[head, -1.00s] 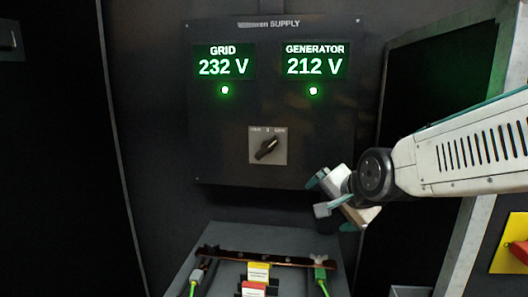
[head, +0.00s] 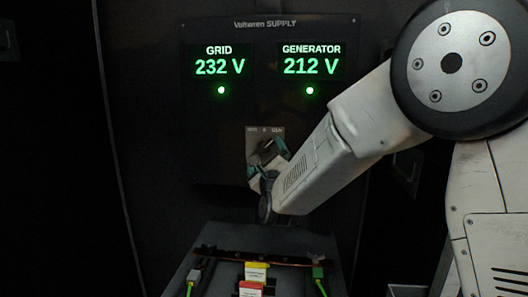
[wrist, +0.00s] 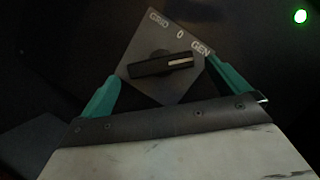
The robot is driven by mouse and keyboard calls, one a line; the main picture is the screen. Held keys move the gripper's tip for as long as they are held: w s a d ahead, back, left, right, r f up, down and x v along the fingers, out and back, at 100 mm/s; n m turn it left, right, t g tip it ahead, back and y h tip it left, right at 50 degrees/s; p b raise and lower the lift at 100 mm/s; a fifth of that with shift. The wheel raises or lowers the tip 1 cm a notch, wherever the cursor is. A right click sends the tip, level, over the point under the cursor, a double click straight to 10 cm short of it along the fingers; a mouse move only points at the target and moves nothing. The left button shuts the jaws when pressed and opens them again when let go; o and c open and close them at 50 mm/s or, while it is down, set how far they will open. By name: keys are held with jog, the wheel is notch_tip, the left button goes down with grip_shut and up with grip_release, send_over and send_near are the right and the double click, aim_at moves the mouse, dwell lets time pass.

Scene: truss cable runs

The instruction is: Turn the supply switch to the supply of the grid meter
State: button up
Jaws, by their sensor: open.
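The supply switch is a small grey plate (head: 251,136) low on the dark supply panel, partly hidden by my gripper in the head view. In the wrist view its plate (wrist: 140,47) is marked GRID, 0 and GEN. Its black bar knob (wrist: 150,68) has a white mark at the right end, pointing toward GEN. My gripper (head: 267,160) is open in front of the switch. In the wrist view its teal fingers (wrist: 162,69) stand either side of the knob, apart from it. The grid meter (head: 219,64) reads 232 V, the generator meter (head: 311,64) 212 V.
A green lamp glows under the grid meter (head: 221,90) and another under the generator meter (head: 310,90). Below the panel, a grey box (head: 215,240) carries a copper-coloured bar (head: 240,256), green cables and yellow and red tags.

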aim_at(264, 151)
jog(key=shift+x, duration=1.8)
jog(key=c, duration=0.9)
